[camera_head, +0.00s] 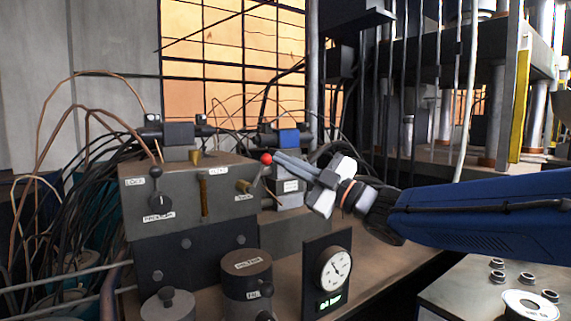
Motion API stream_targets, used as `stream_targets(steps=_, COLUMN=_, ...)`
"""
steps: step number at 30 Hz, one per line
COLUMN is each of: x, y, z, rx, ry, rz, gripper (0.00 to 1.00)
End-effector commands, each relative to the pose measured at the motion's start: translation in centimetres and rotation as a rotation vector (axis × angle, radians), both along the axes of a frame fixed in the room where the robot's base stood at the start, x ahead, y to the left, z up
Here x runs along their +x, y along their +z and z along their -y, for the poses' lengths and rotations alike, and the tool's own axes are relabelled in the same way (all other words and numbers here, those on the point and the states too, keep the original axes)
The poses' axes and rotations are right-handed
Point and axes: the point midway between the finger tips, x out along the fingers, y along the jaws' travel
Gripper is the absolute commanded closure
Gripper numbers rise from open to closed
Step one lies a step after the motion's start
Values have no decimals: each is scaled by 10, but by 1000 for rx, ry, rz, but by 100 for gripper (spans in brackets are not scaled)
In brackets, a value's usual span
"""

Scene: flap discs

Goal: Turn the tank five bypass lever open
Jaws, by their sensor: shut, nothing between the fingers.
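A red ball knob (266,158) stands at the upper right edge of a grey valve block (222,181). A short thin stem seems to run from it down toward a brass fitting (244,187) with a small label whose text is too small to read. I cannot confirm from the labels that this is the tank five bypass lever. My gripper (276,158) is shut and empty, its fingertips pointing left at the red knob. The tips overlap the knob in the view; whether they touch it I cannot tell. A black-knobbed lever (156,186) stands upright on the block's left front.
A dial gauge (336,269) on a dark panel and a dark labelled cylinder (247,277) stand in front. Cables and copper pipes crowd the left and back. A blue-topped valve (289,138) stands behind my gripper. Metal rings (497,277) lie on a right-hand surface.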

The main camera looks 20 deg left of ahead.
Motion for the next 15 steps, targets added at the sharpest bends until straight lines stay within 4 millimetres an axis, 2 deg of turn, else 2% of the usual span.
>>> stream_targets(steps=6, x=10, y=12, z=-35, rx=1, ry=3, rz=-1, gripper=100)
stream_targets(steps=15, x=23, y=27, z=-75, rx=1, ry=2, rz=-2, gripper=100)
